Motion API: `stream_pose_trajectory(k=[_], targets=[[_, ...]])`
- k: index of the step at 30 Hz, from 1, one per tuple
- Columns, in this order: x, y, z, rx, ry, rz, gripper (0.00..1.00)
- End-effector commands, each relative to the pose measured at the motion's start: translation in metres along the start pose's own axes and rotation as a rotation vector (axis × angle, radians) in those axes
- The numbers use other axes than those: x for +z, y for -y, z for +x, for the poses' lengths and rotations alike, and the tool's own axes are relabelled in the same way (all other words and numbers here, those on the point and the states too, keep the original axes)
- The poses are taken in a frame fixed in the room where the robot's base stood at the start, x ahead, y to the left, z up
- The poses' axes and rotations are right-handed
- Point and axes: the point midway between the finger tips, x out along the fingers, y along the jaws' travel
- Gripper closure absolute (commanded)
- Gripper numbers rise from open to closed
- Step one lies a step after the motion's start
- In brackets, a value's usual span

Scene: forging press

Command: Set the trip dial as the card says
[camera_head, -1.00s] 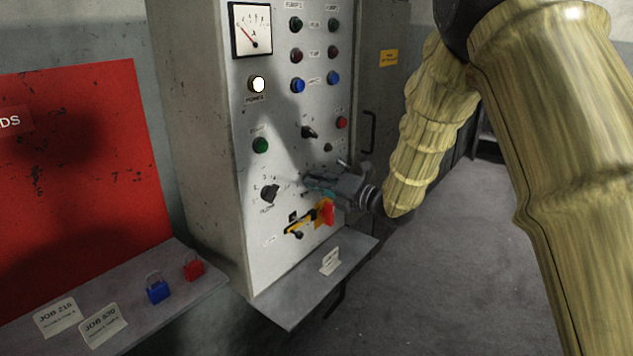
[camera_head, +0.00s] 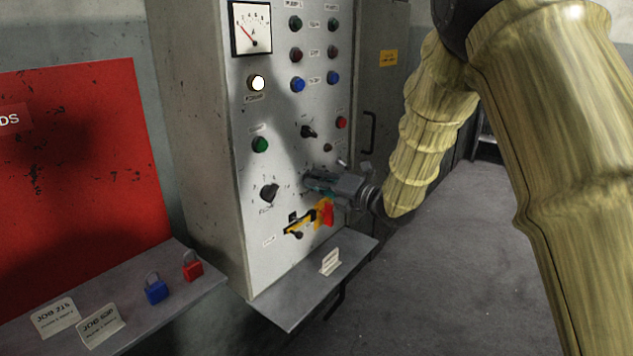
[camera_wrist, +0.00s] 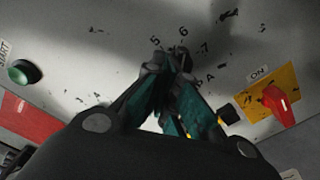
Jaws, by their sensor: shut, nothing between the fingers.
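My gripper (camera_head: 308,181) is shut and empty, with its fingertips close to the front of the grey control panel (camera_head: 290,235).
Below my gripper is a red and yellow switch handle (camera_head: 326,214); it also shows in the wrist view (camera_wrist: 278,104). A green button (camera_head: 260,145) is up left. Job cards (camera_head: 55,317) and blue (camera_head: 155,291) and red (camera_head: 192,268) padlocks lie on the left shelf.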

Motion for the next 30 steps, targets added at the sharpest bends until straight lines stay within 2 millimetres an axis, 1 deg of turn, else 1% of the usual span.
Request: stream_pose_trajectory(k=[12, 16, 30], targets=[[-0.003, -0.01, -0.004, 0.0, 0.0, -0.001, 1.0], [-0.003, -0.011, -0.006, -0.001, 0.0, 0.0, 1.0], [-0.003, -0.01, -0.041, -0.001, 0.0, 0.0, 1.0]])
